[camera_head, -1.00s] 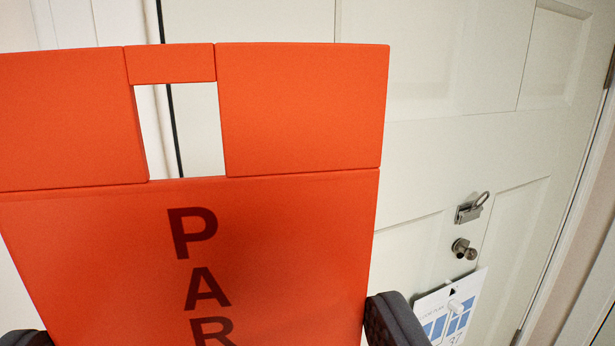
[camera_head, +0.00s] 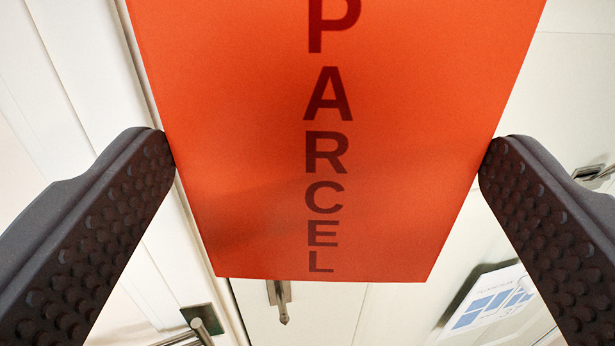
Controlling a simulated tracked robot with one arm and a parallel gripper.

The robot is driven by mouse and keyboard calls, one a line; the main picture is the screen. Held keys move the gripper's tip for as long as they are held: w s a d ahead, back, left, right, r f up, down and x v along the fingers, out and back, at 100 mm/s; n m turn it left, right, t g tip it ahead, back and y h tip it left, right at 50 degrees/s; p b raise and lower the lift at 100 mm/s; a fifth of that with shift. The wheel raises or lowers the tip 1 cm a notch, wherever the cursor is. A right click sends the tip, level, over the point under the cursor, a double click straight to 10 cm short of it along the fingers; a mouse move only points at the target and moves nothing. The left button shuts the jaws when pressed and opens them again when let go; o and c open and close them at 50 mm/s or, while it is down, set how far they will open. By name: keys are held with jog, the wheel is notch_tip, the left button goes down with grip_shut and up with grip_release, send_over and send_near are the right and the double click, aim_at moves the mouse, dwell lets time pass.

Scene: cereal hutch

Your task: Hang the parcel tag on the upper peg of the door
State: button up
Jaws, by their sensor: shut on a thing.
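The parcel tag (camera_head: 400,200) is a flat orange board with PARCEL in dark red letters running down it. It fills the upper middle of the view. Its bottom edge shows, while its top and slot are outside the view. My gripper (camera_head: 328,152) is shut on the tag, one dark studded finger at each side edge. The pale door (camera_head: 400,310) stands behind, partly hidden by the tag. I cannot make out the upper peg.
A card with blue blocks (camera_head: 490,300) hangs on the door at lower right, partly behind the right finger. Metal hardware (camera_head: 590,173) shows at the right edge. A handle (camera_head: 205,325) is at lower left, and a metal fitting (camera_head: 281,300) shows just below the tag.

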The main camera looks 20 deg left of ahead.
jog(key=shift+w+a+f+p, duration=0.1)
jog(key=shift+w+a+p, duration=0.4)
jog(key=shift+w, duration=0.3)
jog(key=shift+w+a+f+p, duration=0.1)
jog(key=shift+w+a+p, duration=0.3)
jog(key=shift+w+a, duration=0.35)
jog(key=shift+w+a+f+p, duration=0.1)
jog(key=shift+w+a+p, duration=0.35)
jog(key=shift+w, duration=0.45)
jog(key=shift+w+a+f, duration=0.25)
jog(key=shift+w+a, duration=0.15)
jog(key=shift+w, duration=0.15)
jog(key=o, duration=0.8)
jog(key=shift+c, duration=0.2)
